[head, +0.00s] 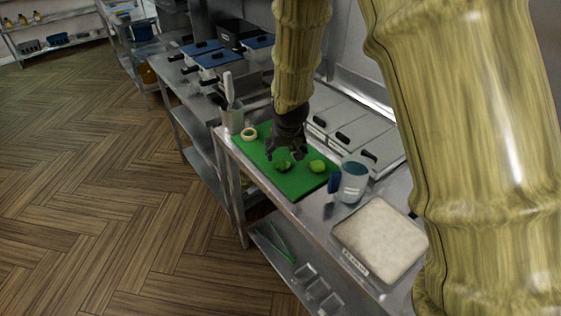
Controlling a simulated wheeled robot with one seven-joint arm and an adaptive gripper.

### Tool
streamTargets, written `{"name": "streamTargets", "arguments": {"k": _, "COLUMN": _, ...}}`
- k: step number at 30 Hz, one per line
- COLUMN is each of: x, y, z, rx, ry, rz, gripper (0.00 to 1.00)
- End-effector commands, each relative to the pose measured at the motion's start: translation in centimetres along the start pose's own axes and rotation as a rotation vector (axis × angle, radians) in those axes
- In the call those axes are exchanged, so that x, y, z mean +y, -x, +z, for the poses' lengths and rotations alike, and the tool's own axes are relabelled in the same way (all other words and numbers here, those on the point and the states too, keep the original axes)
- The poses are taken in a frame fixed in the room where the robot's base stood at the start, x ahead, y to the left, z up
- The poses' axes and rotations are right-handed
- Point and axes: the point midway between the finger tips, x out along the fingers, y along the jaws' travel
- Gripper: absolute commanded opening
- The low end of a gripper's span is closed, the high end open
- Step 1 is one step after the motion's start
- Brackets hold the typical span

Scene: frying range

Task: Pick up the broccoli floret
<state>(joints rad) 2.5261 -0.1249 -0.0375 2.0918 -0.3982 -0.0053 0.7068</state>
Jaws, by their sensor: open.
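A dark green, bumpy piece that looks like the broccoli floret (282,166) lies on the green cutting board (292,188). My gripper (286,156) is open and points down right over it, with its dark fingers close around its top. The fingers hide part of the floret, and I cannot tell whether they touch it. A lighter green, rounded piece (317,166) lies on the board just to the right. A pale ring-shaped slice (249,134) lies at the board's far left end.
A container with a white-handled utensil (231,115) stands left of the board. A metal jug (353,182) and a tray of pale, flat contents (345,258) stand at the right. Lidded metal pans (352,138) line the back. The counter's front edge is close to the board.

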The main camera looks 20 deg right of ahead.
Motion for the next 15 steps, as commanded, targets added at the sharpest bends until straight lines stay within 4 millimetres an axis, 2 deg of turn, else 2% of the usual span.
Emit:
{"name": "streamTargets", "arguments": {"k": 9, "x": -0.7, "y": -4.9, "z": -1.6, "rx": -0.023, "ry": 0.003, "rz": 0.004, "gripper": 0.71}}
{"name": "streamTargets", "arguments": {"k": 15, "x": -0.6, "y": -5.5, "z": -1.6, "rx": -0.024, "ry": 0.002, "rz": 0.006, "gripper": 0.71}}
